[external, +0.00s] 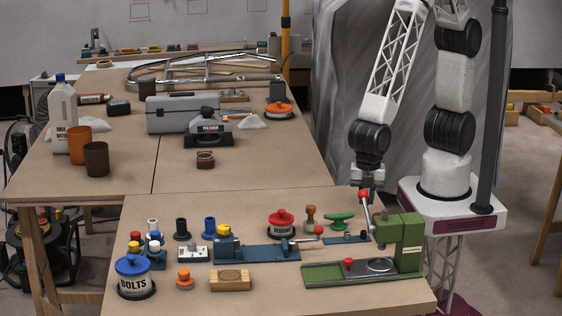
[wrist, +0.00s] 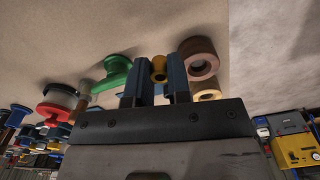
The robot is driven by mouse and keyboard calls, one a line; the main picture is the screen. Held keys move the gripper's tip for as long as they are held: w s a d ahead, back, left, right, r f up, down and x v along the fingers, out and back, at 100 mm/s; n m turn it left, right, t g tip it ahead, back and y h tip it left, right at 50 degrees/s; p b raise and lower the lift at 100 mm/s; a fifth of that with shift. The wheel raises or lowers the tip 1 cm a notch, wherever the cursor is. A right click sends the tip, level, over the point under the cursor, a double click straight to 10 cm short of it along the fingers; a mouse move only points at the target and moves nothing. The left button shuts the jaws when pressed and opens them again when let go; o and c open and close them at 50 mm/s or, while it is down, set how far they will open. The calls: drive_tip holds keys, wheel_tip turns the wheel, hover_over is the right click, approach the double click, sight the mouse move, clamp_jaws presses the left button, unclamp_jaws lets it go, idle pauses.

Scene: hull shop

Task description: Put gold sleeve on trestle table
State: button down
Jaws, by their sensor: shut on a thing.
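My gripper (wrist: 157,84) is shut on the gold sleeve (wrist: 158,68), a small ring-ended cylinder seen between the two dark fingers in the wrist view. In the external view my gripper (external: 365,182) is at the far right edge of the front tabletop, beside the green press (external: 400,240); the sleeve cannot be made out there. Two wooden tables show: a front tabletop (external: 330,295) crowded with tools, and a larger table (external: 240,185) behind it. Which one is called the trestle table is not marked.
A brown ring (wrist: 198,60) and a yellowish ring (wrist: 208,95) are close to the fingers. The green handle (external: 340,218), red-lidded tin (external: 281,224) and blue BOLTS tin (external: 134,277) stand on the front tabletop. The rear table's near right part is clear.

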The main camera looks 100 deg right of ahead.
drive_tip(key=shift+w+d, duration=0.1)
